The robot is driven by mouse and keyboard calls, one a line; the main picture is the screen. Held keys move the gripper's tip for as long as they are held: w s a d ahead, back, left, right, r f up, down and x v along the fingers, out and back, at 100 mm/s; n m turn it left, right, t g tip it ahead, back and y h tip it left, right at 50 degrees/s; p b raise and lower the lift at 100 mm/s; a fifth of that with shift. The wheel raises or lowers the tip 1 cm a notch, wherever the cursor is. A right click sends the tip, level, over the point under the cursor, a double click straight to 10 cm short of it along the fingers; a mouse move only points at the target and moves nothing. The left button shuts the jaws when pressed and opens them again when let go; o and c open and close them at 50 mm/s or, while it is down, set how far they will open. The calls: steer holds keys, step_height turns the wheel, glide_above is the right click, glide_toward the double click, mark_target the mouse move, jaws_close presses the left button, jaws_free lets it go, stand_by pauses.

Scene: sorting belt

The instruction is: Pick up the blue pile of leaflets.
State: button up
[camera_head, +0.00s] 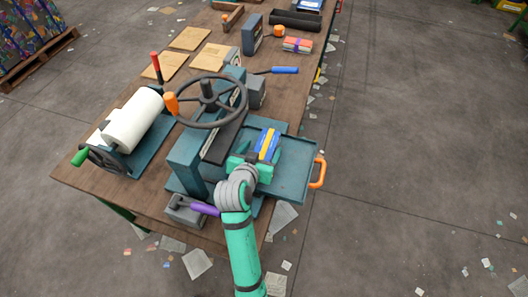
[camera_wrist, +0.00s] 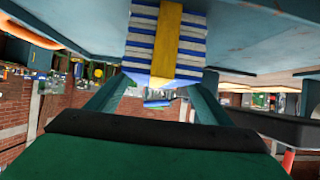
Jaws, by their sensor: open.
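The blue pile of leaflets (camera_head: 267,143) has a yellow band around it and lies on the teal tray (camera_head: 295,180) of the hand-wheel press. In the wrist view, the pile (camera_wrist: 140,42) shows blue and white layered edges at the top centre, with the yellow band down its middle. My gripper (camera_head: 259,160) is at the near end of the pile. In the wrist view, my gripper (camera_wrist: 160,84) is open, with its two fingers apart below the pile's near edge. I cannot tell whether the fingers touch the pile.
The press's dark handwheel (camera_head: 207,101) stands close to the left of the pile. An orange handle (camera_head: 318,172) sticks out at the tray's right edge. A purple-handled lever (camera_head: 205,209) is left of my arm. A red pile with a purple band (camera_head: 297,45) lies farther back.

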mark_target(267, 145)
steer(key=x, duration=0.5)
steer(key=shift+s+d, duration=0.2)
steer(key=shift+d, duration=0.3)
steer(key=c, duration=1)
steer(key=shift+a, duration=0.25)
steer(key=c, duration=0.5)
steer(key=shift+s+a+r, duration=0.1)
